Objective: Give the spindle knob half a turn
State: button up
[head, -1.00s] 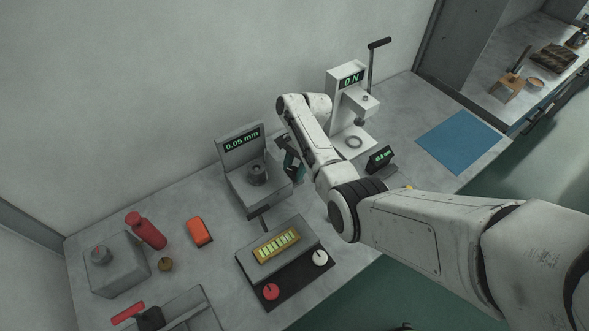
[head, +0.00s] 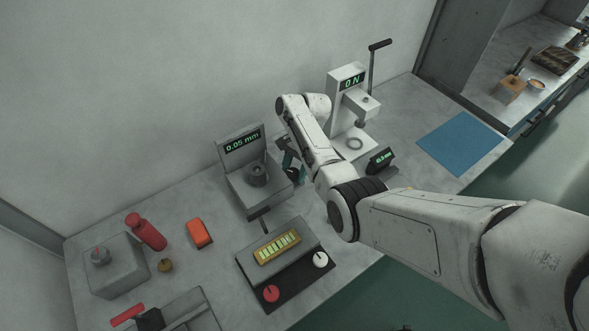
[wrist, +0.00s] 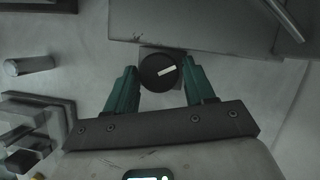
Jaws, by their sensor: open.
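The spindle knob (wrist: 158,71) is a dark round disc with a white bar mark, seen in the wrist view at the lower edge of a grey box (wrist: 200,25). The bar lies near level, its right end slightly up. My gripper (wrist: 160,80) has its two green fingers apart, one on each side of the knob. There seems to be a gap on both sides. In the head view my gripper (head: 293,165) is beside the right side of the grey gauge (head: 240,180) reading 0.05 mm. I cannot make out the knob there.
A white press (head: 345,105) reading 0 N stands behind my arm, with a small dark display (head: 381,159) nearby. In front is a panel (head: 285,285) with red and white dials. A blue mat (head: 460,142) lies right.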

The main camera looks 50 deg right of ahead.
jog(key=v, duration=1)
jog(key=shift+r, duration=0.4)
jog(key=shift+o, duration=0.3)
jog(key=shift+d, duration=0.1)
